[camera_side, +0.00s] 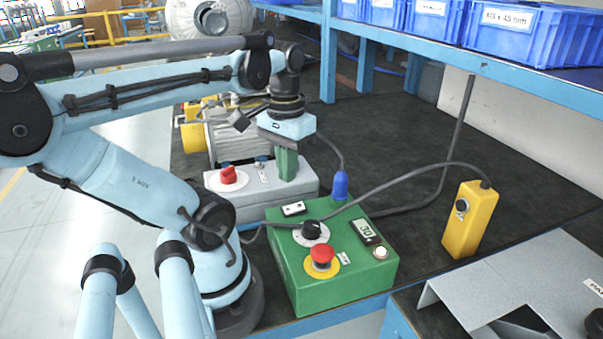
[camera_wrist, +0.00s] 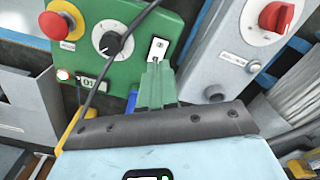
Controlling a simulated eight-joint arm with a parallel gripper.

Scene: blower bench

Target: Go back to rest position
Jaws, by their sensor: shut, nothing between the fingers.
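My gripper (camera_side: 287,174) has green fingers that are shut with nothing between them. In the side view they point down in front of or over the right end of the grey control box (camera_side: 250,207); I cannot tell the exact gap. In the wrist view the fingers (camera_wrist: 158,72) stand between the green control box (camera_wrist: 120,20) and the grey box (camera_wrist: 228,50). The green box carries a red button (camera_side: 322,254), a black dial (camera_side: 312,231) and a small display (camera_side: 366,231). The grey box carries a red rotary knob (camera_side: 228,175).
A yellow box (camera_side: 470,220) with a cable stands on the right of the dark bench top (camera_side: 400,150). A blue plug (camera_side: 340,186) rises behind the green box. A grey metal cover (camera_side: 530,285) is at front right. A blue shelf (camera_side: 450,57) with blue bins (camera_side: 540,35) overhangs the back.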

